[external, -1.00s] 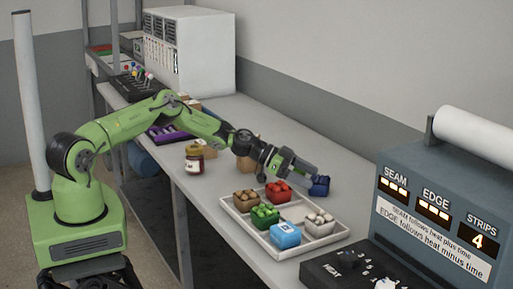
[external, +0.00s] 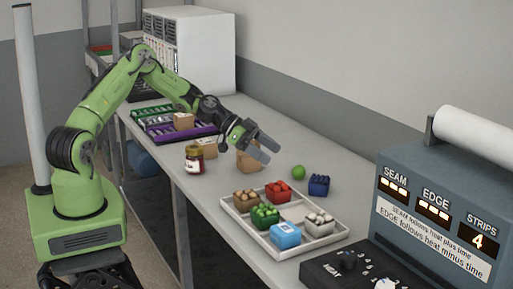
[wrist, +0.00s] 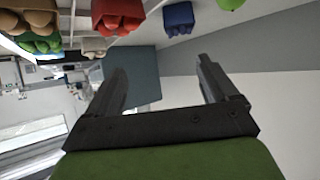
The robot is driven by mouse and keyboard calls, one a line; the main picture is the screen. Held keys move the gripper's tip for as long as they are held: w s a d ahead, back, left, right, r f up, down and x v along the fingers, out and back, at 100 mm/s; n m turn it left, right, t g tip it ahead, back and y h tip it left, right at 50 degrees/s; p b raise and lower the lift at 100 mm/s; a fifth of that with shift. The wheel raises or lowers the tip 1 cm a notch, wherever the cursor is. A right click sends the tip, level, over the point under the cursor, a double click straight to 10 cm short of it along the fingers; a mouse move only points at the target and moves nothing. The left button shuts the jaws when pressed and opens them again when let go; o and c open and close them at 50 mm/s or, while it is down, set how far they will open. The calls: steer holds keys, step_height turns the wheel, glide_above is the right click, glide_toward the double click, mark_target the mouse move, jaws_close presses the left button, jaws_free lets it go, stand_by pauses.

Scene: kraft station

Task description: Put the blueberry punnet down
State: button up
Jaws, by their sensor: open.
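The blueberry punnet (external: 319,186), a small dark blue box, stands on the bench just behind the tray's far right side. It also shows at the top of the wrist view (wrist: 179,19). My gripper (external: 271,150) is open and empty, raised above the bench to the left of the punnet and apart from it. Its two fingers (wrist: 160,88) are spread with nothing between them in the wrist view.
A white tray (external: 262,236) holds several punnets. A green round fruit (external: 298,172) lies left of the blue punnet. A jar (external: 194,160) and cardboard boxes (external: 207,147) stand farther left. The blue-grey machine (external: 430,215) stands at the right.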

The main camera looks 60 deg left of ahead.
steer(key=s+d+r+n+g+y, duration=0.1)
steer(key=s+r+g+y, duration=0.15)
steer(key=s+r, duration=0.6)
steer(key=s+d+r+n+g+y, duration=0.15)
steer(key=s+r+y, duration=0.3)
steer(key=s, duration=0.65)
steer(key=s+a+r+n, duration=0.1)
steer(key=s+n, duration=0.1)
steer(key=s, duration=0.4)
steer(key=s+a+r+n+t+y, duration=0.1)
steer(key=s+n, duration=0.1)
steer(key=s, duration=0.4)
steer(key=s+a+r+n+y, duration=0.1)
steer(key=s+r+n, duration=0.1)
steer(key=s, duration=0.4)
steer(key=shift+s+a+n+t, duration=0.25)
steer(key=shift+n+t, duration=0.15)
steer(key=shift+n, duration=0.15)
